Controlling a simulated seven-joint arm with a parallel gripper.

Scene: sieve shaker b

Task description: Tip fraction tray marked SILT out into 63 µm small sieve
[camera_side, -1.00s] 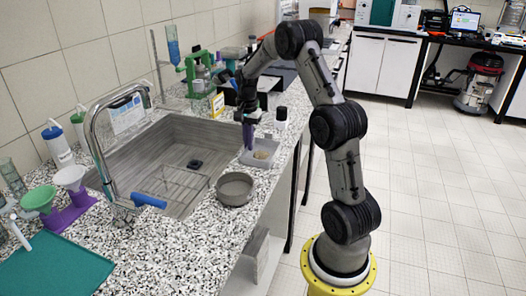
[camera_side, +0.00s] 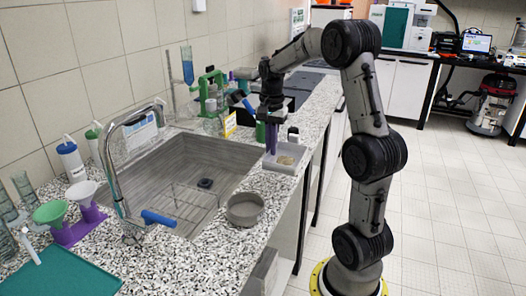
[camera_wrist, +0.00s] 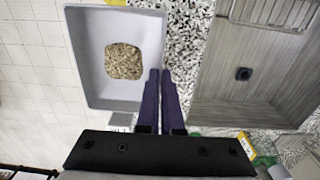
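My gripper (camera_side: 271,138) is shut on the left wall of a light grey rectangular tray (camera_side: 299,160). The tray looks level and seems to hang a little above the counter. In the wrist view my gripper's purple fingers (camera_wrist: 160,74) lie close together at the wall of the tray (camera_wrist: 82,60). A patch of brown-grey grains (camera_wrist: 124,61) lies on its floor. No SILT marking is readable. A round grey sieve (camera_side: 244,209) stands on the counter in front of the tray, beside the sink; its size marking is not readable. The sieve is not in the wrist view.
The sink (camera_side: 160,165) with a wire rack lies left of the sieve. A small black-topped item (camera_side: 293,132) is just behind the tray. Speckled counter around the sieve is clear.

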